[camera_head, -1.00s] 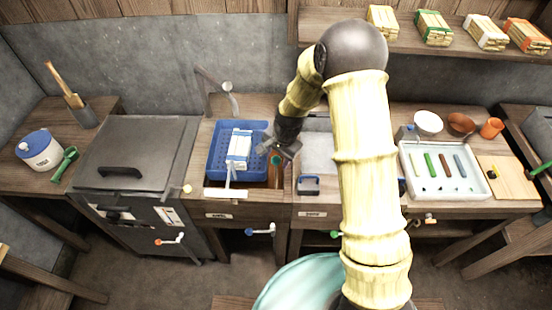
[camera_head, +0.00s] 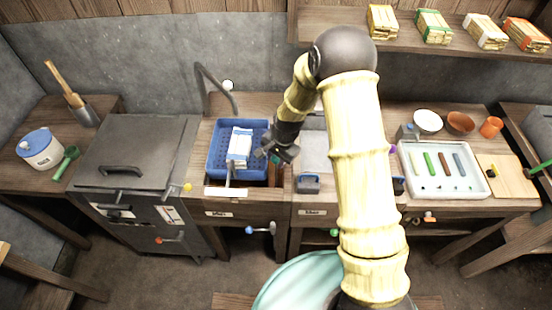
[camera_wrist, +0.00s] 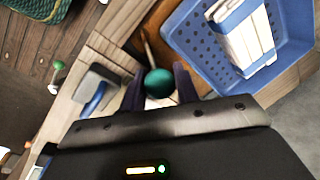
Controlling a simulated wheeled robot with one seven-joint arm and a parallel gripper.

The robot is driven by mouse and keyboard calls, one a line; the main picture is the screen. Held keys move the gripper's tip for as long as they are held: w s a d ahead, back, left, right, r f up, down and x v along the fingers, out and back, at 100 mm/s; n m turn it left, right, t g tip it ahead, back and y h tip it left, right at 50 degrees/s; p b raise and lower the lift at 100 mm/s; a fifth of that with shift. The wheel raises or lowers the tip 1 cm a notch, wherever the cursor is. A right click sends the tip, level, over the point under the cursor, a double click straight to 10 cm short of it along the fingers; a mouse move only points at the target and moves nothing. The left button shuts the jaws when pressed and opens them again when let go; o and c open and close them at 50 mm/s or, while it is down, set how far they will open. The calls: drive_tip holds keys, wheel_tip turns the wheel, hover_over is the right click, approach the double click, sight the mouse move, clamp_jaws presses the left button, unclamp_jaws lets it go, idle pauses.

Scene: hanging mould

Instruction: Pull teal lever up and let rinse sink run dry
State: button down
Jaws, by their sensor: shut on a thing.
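The teal lever's round knob (camera_wrist: 159,83) sits between my two gripper fingers in the wrist view. My gripper (camera_wrist: 160,88) is shut on it; in the head view my gripper (camera_head: 274,156) is at the right edge of the rinse sink and hides most of the knob. The rinse sink (camera_head: 276,182) is set in the wooden counter, with a blue perforated basket (camera_head: 214,160) over most of it. A blue-and-white bundle (camera_head: 240,144) lies in the basket. The basket hides most of the sink's inside, so I cannot tell the water level.
A bent grey tap (camera_head: 204,82) rises behind the sink. A grey lidded unit (camera_head: 135,150) stands to the left. A blue-handled block (camera_head: 309,183) sits just right of the sink. A white tray (camera_head: 445,190) with coloured sticks is farther right.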

wheel_tip(320, 180, up, 4)
drive_tip(key=shift+w+r+p, duration=0.1)
drive_tip(key=shift+r+p, duration=0.1)
drive_tip(key=shift+p, duration=0.75)
drive_tip(key=shift+w+a, duration=0.1)
drive_tip(key=c, duration=1.3)
unclamp_jaws()
drive_tip(key=shift+r, duration=0.1)
drive_tip(key=shift+o, duration=1.1)
